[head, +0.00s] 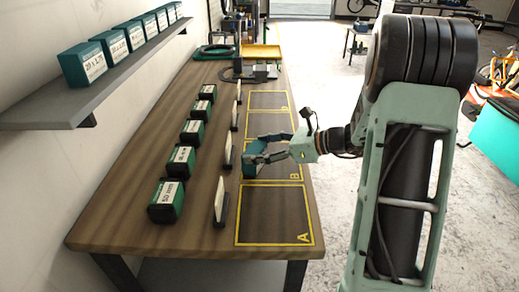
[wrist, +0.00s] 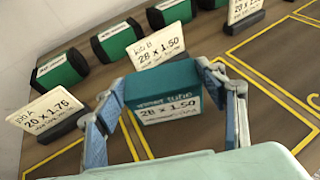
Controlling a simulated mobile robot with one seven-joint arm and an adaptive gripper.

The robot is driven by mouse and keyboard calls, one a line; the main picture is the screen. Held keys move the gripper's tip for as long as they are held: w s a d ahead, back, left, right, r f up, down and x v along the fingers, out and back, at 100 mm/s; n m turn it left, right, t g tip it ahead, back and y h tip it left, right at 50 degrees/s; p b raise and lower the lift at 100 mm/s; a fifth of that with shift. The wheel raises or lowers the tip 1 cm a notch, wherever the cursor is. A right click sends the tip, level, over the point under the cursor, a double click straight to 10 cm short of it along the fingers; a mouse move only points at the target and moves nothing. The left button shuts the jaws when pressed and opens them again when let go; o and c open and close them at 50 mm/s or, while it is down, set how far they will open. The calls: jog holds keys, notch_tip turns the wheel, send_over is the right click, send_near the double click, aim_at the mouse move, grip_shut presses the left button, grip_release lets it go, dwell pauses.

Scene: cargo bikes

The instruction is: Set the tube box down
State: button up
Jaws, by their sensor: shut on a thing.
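My gripper (head: 256,157) is shut on a teal tube box (wrist: 163,82), one finger on each side. The box's white label reads inner tube 28 x 1.50 in the wrist view. In the head view the box (head: 248,169) is mostly hidden by the gripper, over the yellow-outlined area B (head: 285,174). The job B card (wrist: 156,46), reading 28 x 1.50, stands just behind the box. I cannot tell whether the box touches the bench.
Area A (head: 275,215) is empty on the wooden bench (head: 120,215). The job A card (wrist: 45,112) reads 20 x 1.75. A row of green boxes (head: 167,203) stands left of the cards. A wall shelf (head: 60,112) holds several more boxes.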

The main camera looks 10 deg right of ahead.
jog(key=shift+f, duration=0.2)
jog(key=o, duration=1.3)
jog(key=shift+r, duration=0.1)
jog(key=shift+c, duration=0.2)
jog(key=shift+r, duration=0.15)
jog(key=shift+s+d+r, duration=0.1)
jog(key=shift+d+r, duration=0.05)
jog(key=shift+d, duration=0.15)
jog(key=v, duration=1.1)
jog(key=shift+p, duration=0.35)
jog(key=shift+s+d, duration=0.15)
